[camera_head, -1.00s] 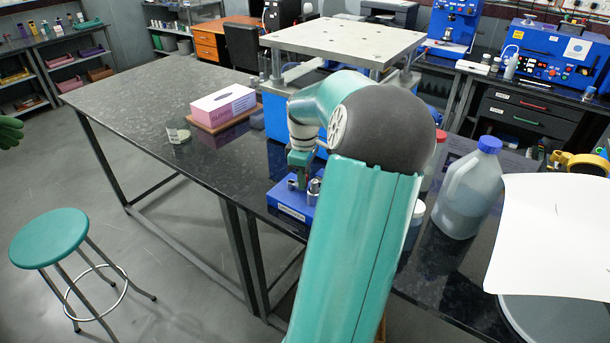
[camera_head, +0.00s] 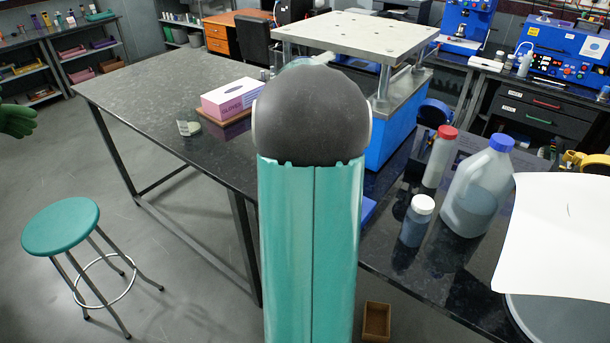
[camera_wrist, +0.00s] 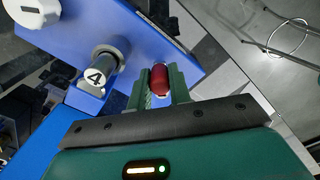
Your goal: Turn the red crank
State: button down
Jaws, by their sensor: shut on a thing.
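The red crank handle (camera_wrist: 159,79) shows in the wrist view as a dark red, rounded grip. My gripper (camera_wrist: 158,84) has its green fingers on either side of it and is shut on it. In the head view my arm hides the gripper and the crank; only a small blue edge shows to the right of the arm.
A press with a grey top plate (camera_head: 350,32) stands behind my arm. A pink glove box (camera_head: 232,97) sits left of it. A jug (camera_head: 478,190) and two bottles stand right. A green stool (camera_head: 61,227) is on the floor at left.

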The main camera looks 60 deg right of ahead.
jog(key=shift+w+a+m, duration=0.15)
jog(key=shift+w+m, duration=0.25)
jog(key=shift+m, duration=0.7)
jog(key=shift+w+a+m, duration=0.15)
jog(key=shift+w+m, duration=0.25)
jog(key=shift+m, duration=0.7)
jog(key=c, duration=1.3)
grip_release()
jog(key=shift+r, duration=0.1)
notch_tip(320, 180, up, 14)
jog(key=shift+f, duration=0.15)
